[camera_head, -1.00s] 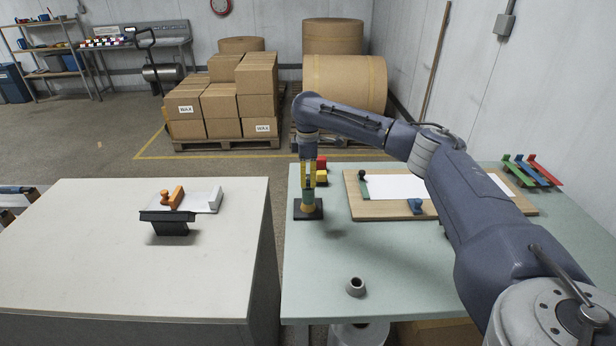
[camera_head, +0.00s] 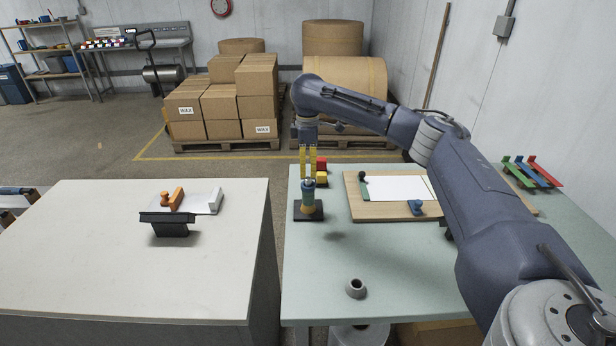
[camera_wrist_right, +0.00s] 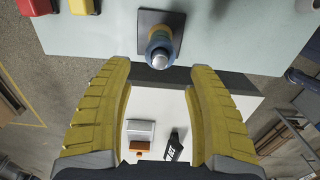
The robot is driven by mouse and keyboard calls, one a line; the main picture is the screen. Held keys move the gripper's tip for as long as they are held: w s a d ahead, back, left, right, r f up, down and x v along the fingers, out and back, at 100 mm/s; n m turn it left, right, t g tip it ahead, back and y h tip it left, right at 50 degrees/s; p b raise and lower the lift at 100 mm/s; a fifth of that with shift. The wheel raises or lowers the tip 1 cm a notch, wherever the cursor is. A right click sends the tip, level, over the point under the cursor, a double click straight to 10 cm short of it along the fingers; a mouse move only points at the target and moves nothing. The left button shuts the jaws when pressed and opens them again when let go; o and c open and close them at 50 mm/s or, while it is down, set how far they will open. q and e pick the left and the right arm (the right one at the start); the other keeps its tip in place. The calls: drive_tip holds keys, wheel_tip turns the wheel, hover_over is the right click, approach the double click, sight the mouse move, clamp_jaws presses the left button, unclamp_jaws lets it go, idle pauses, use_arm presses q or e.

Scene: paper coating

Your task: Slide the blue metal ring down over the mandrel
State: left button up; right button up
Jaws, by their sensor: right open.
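The mandrel (camera_wrist_right: 160,60) stands upright on a dark square base (camera_head: 300,217) near the left edge of the green table; its silver tip shows in the right wrist view. The ring also shows around the post in the right wrist view (camera_wrist_right: 161,39). My right gripper (camera_head: 308,175) is open and empty, pointing down above the mandrel, its yellow fingers spread to either side of the tip. My left gripper is out of view.
A red block (camera_head: 321,162) and a yellow block (camera_head: 321,178) sit just behind the mandrel. A wooden board (camera_head: 385,211) with white paper lies to the right. A grey hollow piece (camera_head: 355,287) stands near the front edge. The table between is clear.

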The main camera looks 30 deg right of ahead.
wheel_tip(320, 180, up, 7)
idle(0.4)
drive_tip(key=shift+f, duration=0.1)
